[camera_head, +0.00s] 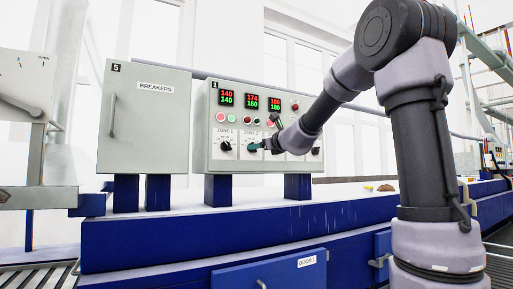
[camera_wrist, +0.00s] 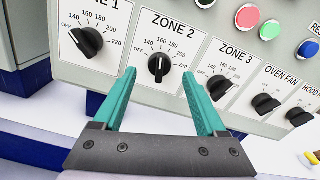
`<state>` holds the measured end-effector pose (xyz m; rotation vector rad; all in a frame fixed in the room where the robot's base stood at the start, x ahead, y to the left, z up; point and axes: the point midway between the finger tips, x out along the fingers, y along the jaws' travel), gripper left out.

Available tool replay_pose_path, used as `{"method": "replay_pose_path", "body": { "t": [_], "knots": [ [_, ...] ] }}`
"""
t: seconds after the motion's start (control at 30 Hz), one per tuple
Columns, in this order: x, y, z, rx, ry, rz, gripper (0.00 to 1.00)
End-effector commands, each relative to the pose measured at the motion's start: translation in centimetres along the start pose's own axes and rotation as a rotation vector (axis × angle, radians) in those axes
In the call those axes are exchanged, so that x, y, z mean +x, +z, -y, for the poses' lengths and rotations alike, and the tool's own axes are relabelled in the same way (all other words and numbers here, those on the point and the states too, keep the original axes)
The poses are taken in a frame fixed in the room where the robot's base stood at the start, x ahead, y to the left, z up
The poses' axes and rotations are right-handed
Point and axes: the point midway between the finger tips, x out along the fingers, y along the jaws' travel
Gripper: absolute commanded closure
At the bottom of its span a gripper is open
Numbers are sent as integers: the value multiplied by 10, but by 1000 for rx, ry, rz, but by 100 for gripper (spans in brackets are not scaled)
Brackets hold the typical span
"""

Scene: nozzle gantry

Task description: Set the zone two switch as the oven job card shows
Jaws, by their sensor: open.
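The zone two switch (camera_wrist: 159,67) is a black rotary knob under the label ZONE 2 on the light grey panel. Its white mark looks near upright, around 160 on a scale from OFF to 220; I cannot read it exactly. My gripper (camera_wrist: 159,76) is open, its teal fingers pointing at this knob, one tip on each side of it in the picture. I cannot tell how deep the tips reach; no contact shows. In the head view my gripper (camera_head: 256,146) is at the panel and largely hides the knob. I can make out no job card.
Beside it sit the ZONE 1 knob (camera_wrist: 88,40), ZONE 3 knob (camera_wrist: 221,88) and OVEN FAN knob (camera_wrist: 265,103). The middle display (camera_head: 251,101) reads about 174 over 160. Round push buttons (camera_head: 220,117) sit above the knobs. A breaker cabinet (camera_head: 145,120) stands left.

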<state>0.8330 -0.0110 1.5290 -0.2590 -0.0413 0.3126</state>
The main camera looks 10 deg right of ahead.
Motion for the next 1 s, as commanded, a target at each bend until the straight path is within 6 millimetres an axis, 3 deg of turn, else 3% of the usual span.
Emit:
{"method": "replay_pose_path", "body": {
  "t": [0.2, 0.4, 1.0],
  "knots": [
    [-45, 0, 0, -1, -2, 0, 26],
    [-66, 0, 0, -2, -1, -1, 26],
    [-70, 0, -1, -11, 4, 0, 26]
  ]
}}
